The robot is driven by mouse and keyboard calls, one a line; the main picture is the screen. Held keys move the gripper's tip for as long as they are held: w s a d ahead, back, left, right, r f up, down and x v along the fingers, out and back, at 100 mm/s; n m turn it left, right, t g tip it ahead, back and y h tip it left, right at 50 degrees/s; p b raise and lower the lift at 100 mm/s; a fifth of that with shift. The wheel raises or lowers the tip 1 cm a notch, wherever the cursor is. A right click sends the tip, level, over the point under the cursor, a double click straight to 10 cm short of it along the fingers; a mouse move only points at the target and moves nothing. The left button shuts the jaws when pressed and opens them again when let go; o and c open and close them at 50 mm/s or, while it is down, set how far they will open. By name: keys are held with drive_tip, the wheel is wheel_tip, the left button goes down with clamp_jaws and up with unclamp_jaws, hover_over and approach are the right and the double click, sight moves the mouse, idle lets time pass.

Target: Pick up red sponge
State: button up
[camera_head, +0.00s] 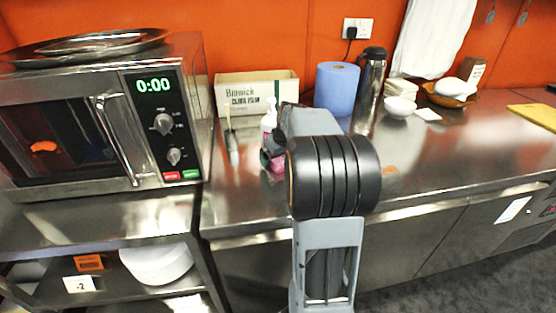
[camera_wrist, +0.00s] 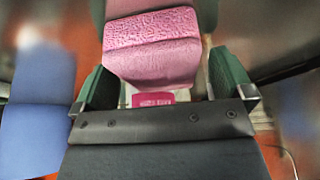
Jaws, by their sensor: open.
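The sponge (camera_wrist: 152,45), pinkish-red with a rough textured face, fills the space between the jaws in the wrist view. In the head view a small pink patch of it (camera_head: 277,168) shows beside my arm on the steel counter; the rest is hidden behind the arm. My gripper (camera_wrist: 162,78) is open, with one green-padded finger on each side of the sponge. Narrow gaps seem to show beside the sponge; I cannot tell whether either finger touches it. In the head view my arm hides most of the gripper.
A pump bottle (camera_head: 269,117) stands close behind the gripper. A blue paper roll (camera_head: 337,88), a steel flask (camera_head: 369,90) and a cardboard box (camera_head: 257,92) stand at the back. A microwave (camera_head: 100,125) is on the left.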

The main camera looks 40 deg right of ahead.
drive_tip(key=shift+c, duration=0.2)
drive_tip(key=c, duration=1)
drive_tip(key=shift+c, duration=0.2)
drive_tip(key=shift+r, duration=0.15)
drive_tip(key=shift+r+p, duration=0.3)
drive_tip(key=shift+p, duration=0.05)
drive_tip(key=s+r, duration=0.3)
drive_tip(key=s, duration=0.4)
drive_tip(key=s+a+r, duration=0.1)
drive_tip(key=s+r, duration=0.3)
drive_tip(key=s, duration=0.3)
drive_tip(key=shift+r, duration=0.3)
drive_tip(key=shift+a, duration=0.1)
